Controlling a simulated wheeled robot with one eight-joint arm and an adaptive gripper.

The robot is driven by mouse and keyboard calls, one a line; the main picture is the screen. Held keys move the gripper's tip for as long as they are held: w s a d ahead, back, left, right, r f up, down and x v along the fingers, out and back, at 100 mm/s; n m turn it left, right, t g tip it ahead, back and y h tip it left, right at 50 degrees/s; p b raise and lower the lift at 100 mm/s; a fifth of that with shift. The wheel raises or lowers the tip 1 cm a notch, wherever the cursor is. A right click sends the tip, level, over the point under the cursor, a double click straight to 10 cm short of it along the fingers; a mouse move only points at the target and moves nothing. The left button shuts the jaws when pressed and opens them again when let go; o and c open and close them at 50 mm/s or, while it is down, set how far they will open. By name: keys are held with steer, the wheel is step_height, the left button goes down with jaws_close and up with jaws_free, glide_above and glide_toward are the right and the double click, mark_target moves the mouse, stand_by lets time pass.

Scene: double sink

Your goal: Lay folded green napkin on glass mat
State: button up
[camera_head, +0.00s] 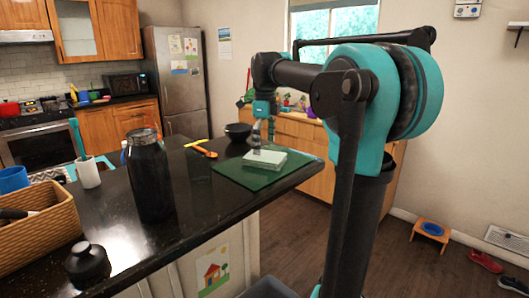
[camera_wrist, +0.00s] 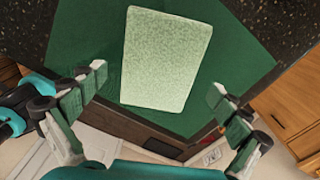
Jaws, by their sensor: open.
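The folded green napkin (camera_head: 265,159) is a pale green rectangular stack. It lies flat on the dark green glass mat (camera_head: 240,181) near the right end of the black counter. In the wrist view the napkin (camera_wrist: 165,58) rests wholly within the visible part of the mat (camera_wrist: 240,62). My gripper (camera_head: 260,145) is above or just behind the napkin's far left part; the exact height is hard to tell. In the wrist view my gripper (camera_wrist: 158,85) is open, with one finger on each side of the napkin's near end and a gap to both sides.
A black bowl (camera_head: 238,131) and an orange-and-yellow utensil (camera_head: 201,148) stand near the mat. A tall black bottle (camera_head: 149,180), a white cup (camera_head: 88,172), a wicker basket (camera_head: 38,232) and a small dark object (camera_head: 88,265) are farther left. Counter between bottle and mat is clear.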

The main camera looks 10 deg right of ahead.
mark_target(265, 155)
step_height(265, 155, up, 10)
stand_by(0.3)
